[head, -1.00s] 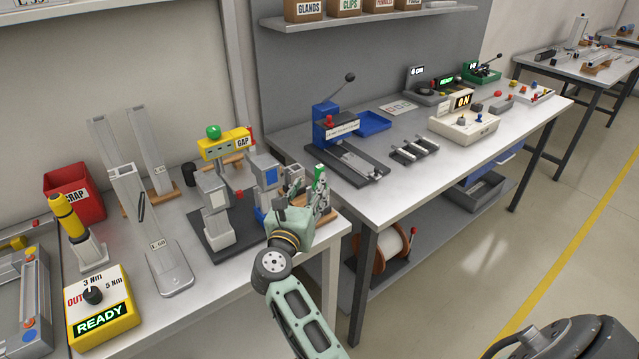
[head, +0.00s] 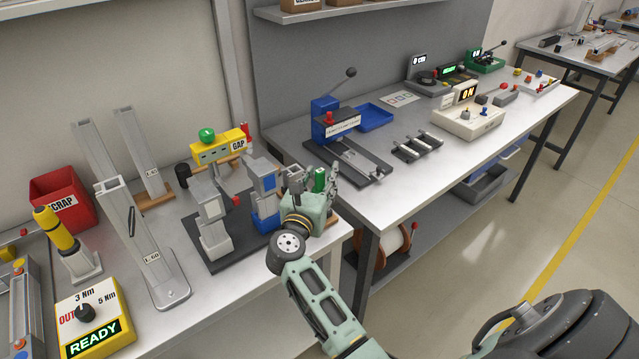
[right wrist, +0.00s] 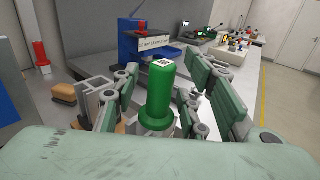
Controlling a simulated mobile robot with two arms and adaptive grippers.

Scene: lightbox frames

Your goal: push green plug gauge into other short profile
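The green plug gauge (right wrist: 158,95) stands between the fingers of my right gripper (right wrist: 172,95) in the right wrist view. Gaps show on both sides of it, so the fingers look open around it. Its green body also shows in the head view (head: 320,180), beside my right gripper (head: 312,190) at the table's right end. A short silver profile (right wrist: 98,103) stands left of the gauge in the right wrist view, partly behind a finger. Whether the gauge's lower end is in a profile is hidden. My left gripper is not in view.
A grey fixture with a blue block (head: 266,212) stands just left of my right gripper. A yellow GAP box (head: 220,147) and tall profiles (head: 128,235) stand farther left. The second bench (head: 400,175) is close on the right, with a blue press (head: 325,120).

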